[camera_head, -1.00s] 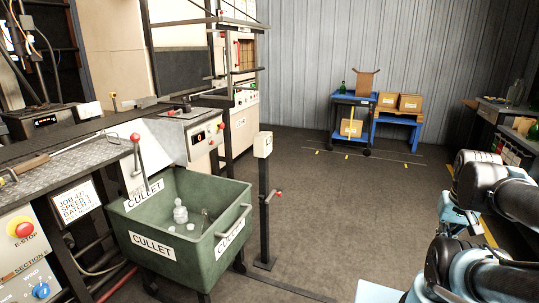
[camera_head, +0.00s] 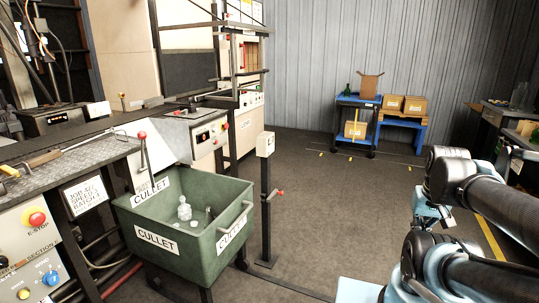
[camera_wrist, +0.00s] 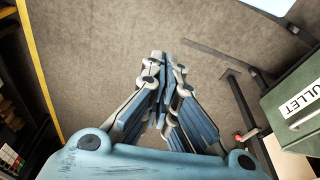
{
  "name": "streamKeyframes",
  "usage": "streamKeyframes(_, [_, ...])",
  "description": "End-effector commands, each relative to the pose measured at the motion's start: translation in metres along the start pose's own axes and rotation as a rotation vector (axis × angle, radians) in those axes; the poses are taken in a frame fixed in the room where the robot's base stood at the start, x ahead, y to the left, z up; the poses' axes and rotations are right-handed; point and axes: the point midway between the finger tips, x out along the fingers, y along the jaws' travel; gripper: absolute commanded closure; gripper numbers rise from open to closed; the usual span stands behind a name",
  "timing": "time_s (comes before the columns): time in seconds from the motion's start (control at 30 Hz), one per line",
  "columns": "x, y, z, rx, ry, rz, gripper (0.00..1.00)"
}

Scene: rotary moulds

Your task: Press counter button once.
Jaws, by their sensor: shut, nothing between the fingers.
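A grey control box with a small red-lit display (camera_head: 203,137) stands behind the bin in the head view, with a red button (camera_head: 225,126) at its right edge. The display's digits are too small to read surely. I cannot tell which button is the counter button. My gripper (camera_wrist: 167,62) shows in the wrist view, its fingers together and empty, above bare floor. It is far from the control box and touches nothing.
A green CULLET bin (camera_head: 222,258) stands ahead at left, also in the wrist view (camera_wrist: 292,82). A thin post with a white box (camera_head: 265,144) stands beside it. An E-stop panel (camera_head: 20,235) is at left. A blue cart (camera_head: 358,100) is at the back. The middle floor is open.

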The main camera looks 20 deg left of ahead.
Motion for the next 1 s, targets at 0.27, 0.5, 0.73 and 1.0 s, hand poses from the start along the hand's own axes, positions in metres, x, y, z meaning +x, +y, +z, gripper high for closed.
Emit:
streamKeyframes(0.27, [-0.009,-0.018,-0.065,-0.131,0.105,-0.043,1.00])
streamKeyframes(0.5, [-0.015,-0.054,-0.141,-0.285,0.237,-0.091,1.00])
streamKeyframes(0.73, [-0.014,-0.098,-0.209,-0.423,0.364,-0.132,1.00])
streamKeyframes(1.0, [-0.007,-0.159,-0.281,-0.570,0.519,-0.173,1.00])
